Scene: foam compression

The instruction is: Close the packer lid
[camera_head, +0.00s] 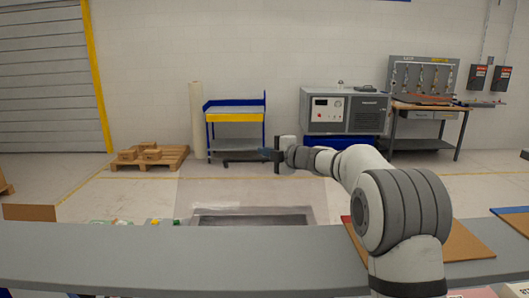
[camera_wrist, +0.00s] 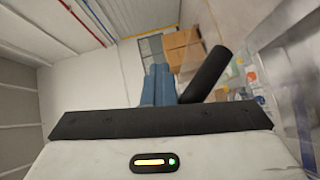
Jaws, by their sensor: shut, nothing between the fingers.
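My gripper (camera_head: 267,154) is at the end of my outstretched arm in the head view, raised above the grey foreground ledge. In the wrist view its blue fingers (camera_wrist: 158,84) are together with nothing between them. No packer lid can be made out with certainty. A pale, see-through-looking panel (camera_head: 300,193) with a dark recessed rectangle (camera_head: 250,218) shows behind the ledge; I cannot tell whether it is the lid. My gripper appears apart from it. A pale, glassy surface with a grey edge (camera_wrist: 285,60) fills the right of the wrist view.
The long grey ledge (camera_head: 180,258) crosses the foreground. Brown boards (camera_head: 465,243) lie at the right, below my arm. A blue cart (camera_head: 236,125), a pallet with boxes (camera_head: 148,158), a grey machine (camera_head: 345,110) and a workbench (camera_head: 427,107) stand farther back. Floor between is mostly clear.

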